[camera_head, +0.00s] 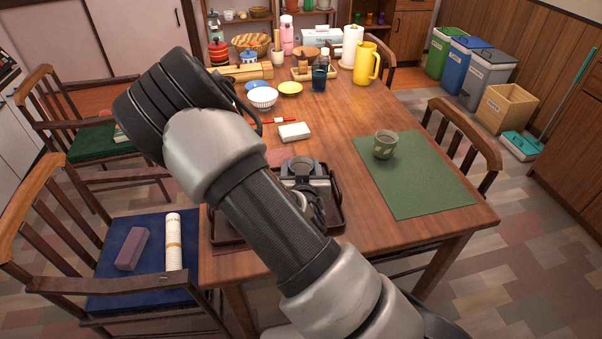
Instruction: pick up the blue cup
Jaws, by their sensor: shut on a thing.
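My gripper (306,192) is low over the dark tray (338,222) on the near part of the table, partly hidden behind my arm. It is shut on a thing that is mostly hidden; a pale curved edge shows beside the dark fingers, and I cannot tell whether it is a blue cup. A dark blue tumbler-like vessel (319,79) stands upright at the back of the table, well apart from my gripper.
A white block-like item (294,132), white bowl (263,98), yellow dish (290,89) and yellow pitcher (367,64) stand farther back on the table. Chairs flank the table; the left one holds a white roll (174,242). The mat's front part is clear.

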